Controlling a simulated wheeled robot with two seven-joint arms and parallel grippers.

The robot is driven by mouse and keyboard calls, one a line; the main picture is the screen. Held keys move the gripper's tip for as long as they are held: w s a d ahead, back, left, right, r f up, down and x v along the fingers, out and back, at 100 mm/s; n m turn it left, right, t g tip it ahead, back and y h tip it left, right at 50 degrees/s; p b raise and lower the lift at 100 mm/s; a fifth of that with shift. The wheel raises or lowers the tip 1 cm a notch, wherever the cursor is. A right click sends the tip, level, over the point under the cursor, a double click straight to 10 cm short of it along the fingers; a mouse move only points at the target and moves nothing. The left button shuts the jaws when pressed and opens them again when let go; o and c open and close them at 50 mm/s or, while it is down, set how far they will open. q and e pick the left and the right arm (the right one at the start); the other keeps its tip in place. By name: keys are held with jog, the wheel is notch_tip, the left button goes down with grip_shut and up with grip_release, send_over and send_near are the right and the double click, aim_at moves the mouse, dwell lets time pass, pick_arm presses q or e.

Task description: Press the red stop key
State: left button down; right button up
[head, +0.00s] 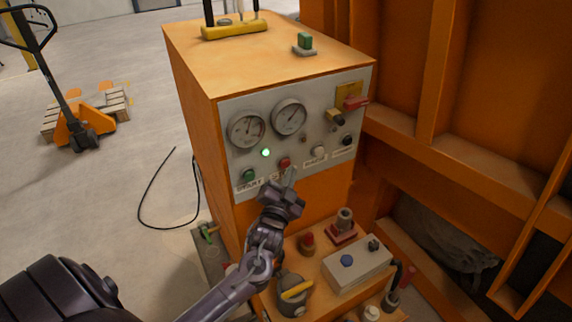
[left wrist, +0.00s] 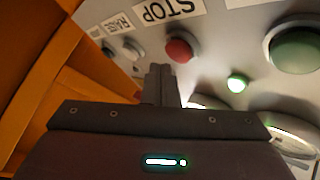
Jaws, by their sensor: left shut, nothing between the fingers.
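The red stop key (head: 284,163) is a small round button on the grey control panel (head: 228,112) of an orange cabinet. In the left wrist view the red key (left wrist: 179,50) sits beside a label (left wrist: 168,10) reading STOP. My left gripper (head: 290,174) is shut and empty, its fingertips close to the key. In the left wrist view the fingertips (left wrist: 160,72) point at the panel just beside the key; I cannot tell whether they touch. My right gripper is not in view.
A green start button (head: 249,175) and lit green lamp (head: 265,153) are left of the key. Below, a shelf holds a grey box (head: 357,272) and several fittings. Orange framing stands right.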

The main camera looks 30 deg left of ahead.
pick_arm(q)
jog(key=shift+a, duration=0.1)
jog(key=shift+w+a, duration=0.2)
jog(key=shift+a, duration=0.05)
jog(key=shift+w+a, duration=0.25)
jog(key=shift+a, duration=0.2)
dwell(0.7)
jog(key=shift+d, duration=0.1)
dwell(0.3)
jog(key=shift+s+d+p, duration=0.35)
jog(key=shift+s+d, duration=0.1)
jog(key=shift+d, duration=0.2)
jog(key=s+d, duration=0.1)
jog(key=d+p, duration=0.1)
jog(key=d, duration=0.1)
jog(key=s+d, duration=0.1)
jog(key=shift+s+d+p, duration=0.2)
jog(key=shift+s+p, duration=0.1)
